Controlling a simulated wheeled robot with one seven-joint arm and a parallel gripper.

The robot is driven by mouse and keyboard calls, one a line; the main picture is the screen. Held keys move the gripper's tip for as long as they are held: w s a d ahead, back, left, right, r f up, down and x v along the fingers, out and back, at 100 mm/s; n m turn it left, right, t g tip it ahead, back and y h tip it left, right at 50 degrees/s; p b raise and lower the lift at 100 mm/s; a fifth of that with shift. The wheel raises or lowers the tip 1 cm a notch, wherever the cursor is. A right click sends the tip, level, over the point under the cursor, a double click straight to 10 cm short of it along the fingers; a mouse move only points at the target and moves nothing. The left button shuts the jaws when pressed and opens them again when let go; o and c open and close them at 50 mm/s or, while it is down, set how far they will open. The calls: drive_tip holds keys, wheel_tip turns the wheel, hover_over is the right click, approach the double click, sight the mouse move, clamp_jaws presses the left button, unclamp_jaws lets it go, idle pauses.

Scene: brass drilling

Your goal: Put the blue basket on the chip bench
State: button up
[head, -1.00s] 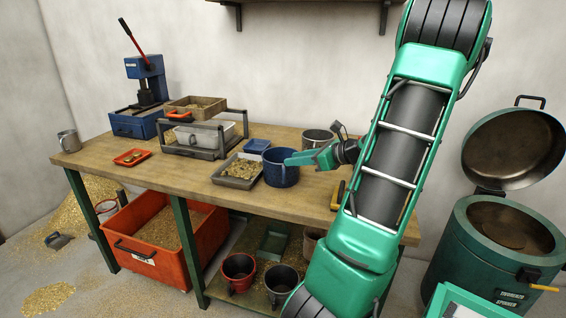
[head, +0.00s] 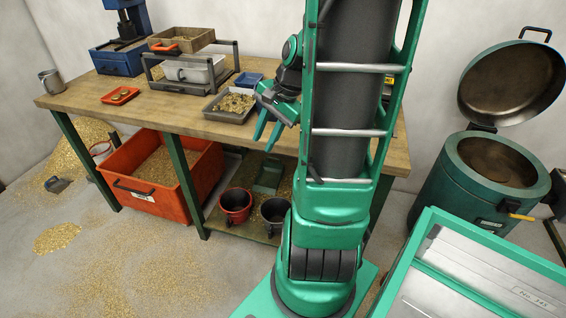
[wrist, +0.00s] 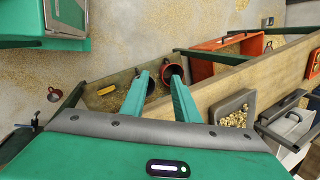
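The wooden bench (head: 160,108) with green legs runs across the head view, and its top edge (wrist: 215,85) slants through the wrist view. My gripper (head: 266,131) is at the bench's front edge with its fingers pointing down. In the wrist view its two fingers (wrist: 158,98) are apart with nothing between them; under-bench buckets show beyond. I see no blue basket for certain now; the dark blue round container of the earlier frame is not visible, and my arm and gripper cover that part of the bench. A small blue tray (head: 248,79) lies on the bench top.
A grey tray of chips (head: 230,105) and a grey rack (head: 203,62) stand on the bench. Under it are a red-orange crate (head: 150,195), a red bucket (head: 236,204) and a dark bucket (head: 275,214). A green drum (head: 490,185) with raised lid stands right.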

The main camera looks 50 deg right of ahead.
drive_tip(key=s+a+r+n+g, duration=0.1)
drive_tip(key=s+a+n+g, duration=0.1)
drive_tip(key=s+a+n, duration=0.2)
drive_tip(key=s+a+r+n+g+h, duration=0.1)
drive_tip(key=s+a+r+n, duration=0.1)
drive_tip(key=s+a+n, duration=0.2)
drive_tip(key=s+n, duration=0.3)
drive_tip(key=s, duration=0.2)
drive_tip(key=shift+s+r+n+g+h, duration=0.2)
drive_tip(key=shift+s+n+g+h, duration=0.1)
drive_tip(key=shift+s+n+g, duration=0.1)
idle(0.5)
